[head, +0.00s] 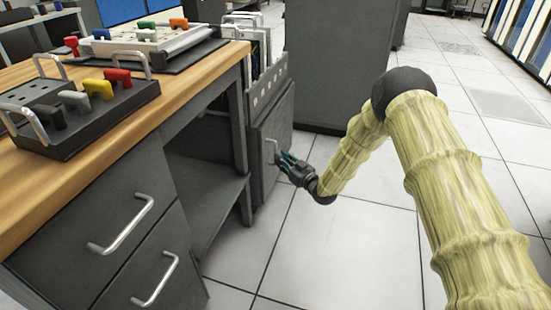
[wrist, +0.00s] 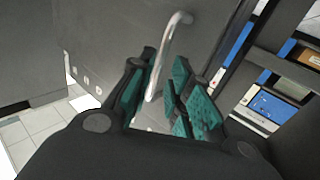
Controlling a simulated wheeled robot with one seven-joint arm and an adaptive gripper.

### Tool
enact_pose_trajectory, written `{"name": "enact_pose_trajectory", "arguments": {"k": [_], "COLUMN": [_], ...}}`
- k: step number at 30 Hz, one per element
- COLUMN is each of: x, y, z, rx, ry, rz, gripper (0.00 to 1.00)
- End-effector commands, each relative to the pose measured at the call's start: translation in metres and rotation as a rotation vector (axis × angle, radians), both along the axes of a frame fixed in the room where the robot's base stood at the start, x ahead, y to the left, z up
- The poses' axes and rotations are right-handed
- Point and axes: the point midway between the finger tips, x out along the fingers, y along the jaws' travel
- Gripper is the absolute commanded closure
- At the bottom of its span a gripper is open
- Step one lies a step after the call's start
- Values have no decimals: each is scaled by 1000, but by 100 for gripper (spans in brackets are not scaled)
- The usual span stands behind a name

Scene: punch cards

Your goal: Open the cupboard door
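The grey cupboard door (head: 283,121) is at the far end of the wooden-topped desk in the head view and looks shut. Its silver bar handle (head: 270,151) is upright on its face. My gripper (head: 286,161) is low beside the handle, its teal-padded fingers pointing at the door. In the wrist view the door (wrist: 110,35) fills the upper left, and the handle (wrist: 164,60) reaches down between the parted fingers (wrist: 160,102). The gripper is open. I cannot tell whether either finger touches the handle; its lower end is close to the left finger.
The desk (head: 200,62) carries a dark tray (head: 110,115) with coloured handles and a white panel (head: 155,42). Drawers with silver handles (head: 125,228) face the aisle. A tall grey cabinet (head: 335,65) stands behind the cupboard. The tiled floor (head: 350,255) is clear.

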Motion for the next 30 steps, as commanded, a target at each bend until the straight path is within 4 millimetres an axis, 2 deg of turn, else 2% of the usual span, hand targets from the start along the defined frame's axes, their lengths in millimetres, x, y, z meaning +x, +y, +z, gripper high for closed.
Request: {"name": "enact_pose_trajectory", "arguments": {"k": [3, 9, 22, 25, 30], "x": [14, 30, 35, 35, 35], "y": [11, 23, 28, 28, 28], "z": [-3, -2, 0, 0, 0], "rx": [-1, -1, 0, 0, -1], "ry": [-2, -1, 0, 0, 1], "rz": [1, 1, 0, 0, 0], "gripper": [81, 81, 81, 99, 100]}}
